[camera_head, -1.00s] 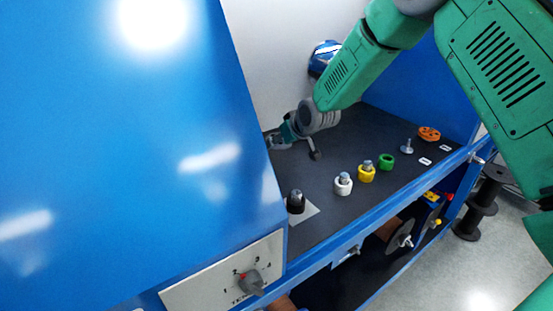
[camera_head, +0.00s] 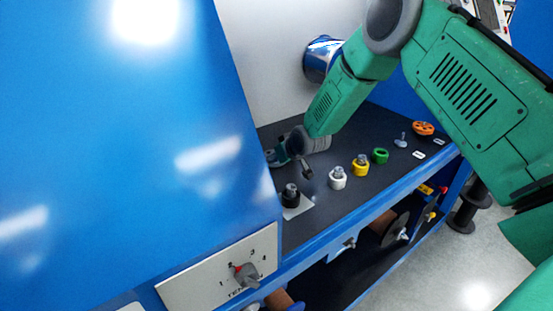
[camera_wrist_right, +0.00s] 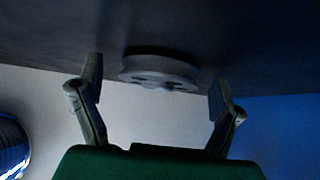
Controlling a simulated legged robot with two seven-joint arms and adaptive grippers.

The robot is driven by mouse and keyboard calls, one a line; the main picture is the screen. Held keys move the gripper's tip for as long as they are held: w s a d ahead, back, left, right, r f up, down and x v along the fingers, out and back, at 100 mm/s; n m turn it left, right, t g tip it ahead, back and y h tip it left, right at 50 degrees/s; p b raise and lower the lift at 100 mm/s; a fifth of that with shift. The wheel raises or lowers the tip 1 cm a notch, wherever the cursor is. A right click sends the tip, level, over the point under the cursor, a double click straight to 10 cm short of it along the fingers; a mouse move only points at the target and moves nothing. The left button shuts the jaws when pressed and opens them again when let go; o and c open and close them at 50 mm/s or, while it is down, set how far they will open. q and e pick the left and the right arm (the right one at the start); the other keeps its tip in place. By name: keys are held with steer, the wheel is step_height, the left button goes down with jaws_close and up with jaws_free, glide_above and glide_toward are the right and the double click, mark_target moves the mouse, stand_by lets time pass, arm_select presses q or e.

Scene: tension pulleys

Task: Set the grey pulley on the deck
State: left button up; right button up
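The grey pulley (camera_wrist_right: 160,68), a thick disc with holes in its face, shows in the right wrist view against the dark deck (camera_wrist_right: 260,45). It appears to rest flat on the deck. My right gripper (camera_wrist_right: 155,75) is open, with one finger on each side of the pulley and a visible gap at both. In the head view my right gripper (camera_head: 273,157) is low over the far left of the deck (camera_head: 330,205), partly hidden by the blue panel. The pulley is hidden there. My left gripper is not in view.
A black-topped post (camera_head: 290,195), white (camera_head: 338,178), yellow (camera_head: 361,166) and green (camera_head: 380,156) collars and an orange pulley (camera_head: 423,128) line the deck's front. A big blue panel (camera_head: 130,150) blocks the left. A blue roll (camera_head: 320,58) is on the back wall.

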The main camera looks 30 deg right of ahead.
steer(key=v, duration=1.2)
steer(key=shift+f, duration=0.1)
